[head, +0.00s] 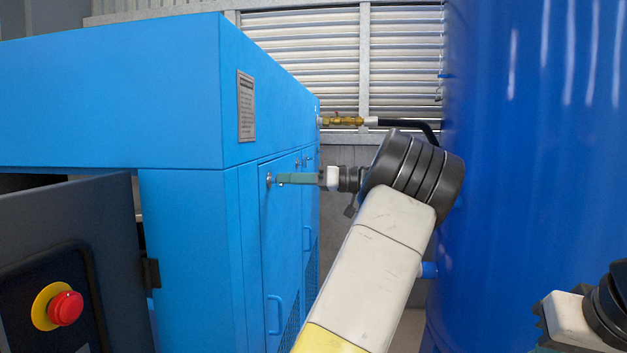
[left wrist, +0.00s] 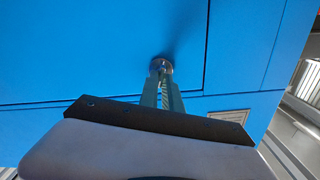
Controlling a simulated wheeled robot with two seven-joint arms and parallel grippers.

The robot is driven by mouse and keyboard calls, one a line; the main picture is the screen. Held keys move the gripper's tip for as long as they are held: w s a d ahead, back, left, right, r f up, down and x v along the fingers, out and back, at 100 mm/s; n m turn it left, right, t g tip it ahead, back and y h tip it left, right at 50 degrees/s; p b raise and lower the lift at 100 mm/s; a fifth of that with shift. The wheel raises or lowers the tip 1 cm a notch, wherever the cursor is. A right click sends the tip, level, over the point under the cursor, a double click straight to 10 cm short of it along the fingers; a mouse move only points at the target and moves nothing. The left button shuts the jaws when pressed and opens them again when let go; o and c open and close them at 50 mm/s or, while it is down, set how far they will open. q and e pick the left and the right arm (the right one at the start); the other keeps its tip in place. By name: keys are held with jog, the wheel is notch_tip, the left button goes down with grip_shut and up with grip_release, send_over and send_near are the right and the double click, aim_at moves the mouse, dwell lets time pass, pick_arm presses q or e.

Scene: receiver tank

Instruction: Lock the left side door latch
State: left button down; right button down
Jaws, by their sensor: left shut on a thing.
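The left side door latch (left wrist: 161,63) is a small round silver fitting on the blue door (head: 282,235) of the compressor cabinet, near the door's upper corner. It also shows in the head view (head: 268,180), partly hidden by my fingertips. My left gripper (head: 278,179) reaches it from the right, with its greenish fingers level and pointing at the door. In the left wrist view, the two fingers (left wrist: 162,80) are close together at the latch, shut on it. The latch's exact turn is hard to tell. My right gripper (head: 548,325) is partly in view at the lower right; its fingers are mostly cut off.
A large blue tank (head: 540,170) stands close on the right. A brass valve with a black hose (head: 345,120) runs behind. A dark panel with a red emergency button (head: 66,308) is at lower left. The door has a blue handle (head: 275,315) below.

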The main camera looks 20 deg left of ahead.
pick_arm(q)
jog(key=m, duration=1.4)
jog(key=shift+w+f, duration=0.2)
jog(key=shift+m, duration=0.3)
jog(key=c, duration=1.5)
grip_release()
jog(key=shift+c, duration=0.2)
jog(key=v, duration=0.7)
jog(key=shift+d, duration=0.35)
